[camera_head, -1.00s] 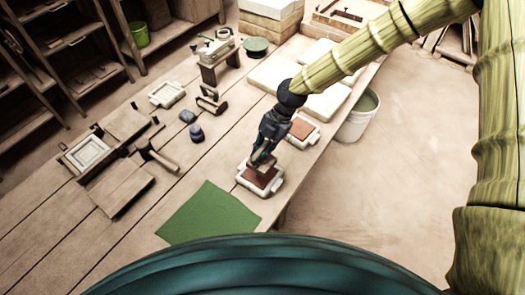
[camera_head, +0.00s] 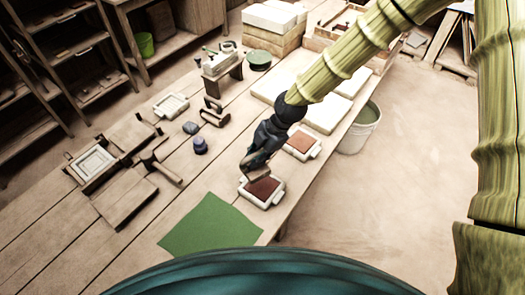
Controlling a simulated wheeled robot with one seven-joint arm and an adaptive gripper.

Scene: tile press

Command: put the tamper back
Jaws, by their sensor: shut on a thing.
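My gripper (camera_head: 254,162) is shut on the tamper (camera_head: 256,174), a small brown block at the fingertips. The fingers hide most of the tamper. It is held just above the far left part of a white mould (camera_head: 276,202) filled with reddish-brown clay. I cannot tell the exact gap between them. A second white mould (camera_head: 314,153) with lighter orange clay lies further right, behind the gripper.
A green cloth (camera_head: 210,226) lies nearest me. A wooden mallet (camera_head: 163,172), a dark purple pot (camera_head: 200,146), a grey lump (camera_head: 190,128) and a brown wooden piece (camera_head: 214,118) lie left of the arm. A white bucket (camera_head: 357,135) stands beyond the table's right edge.

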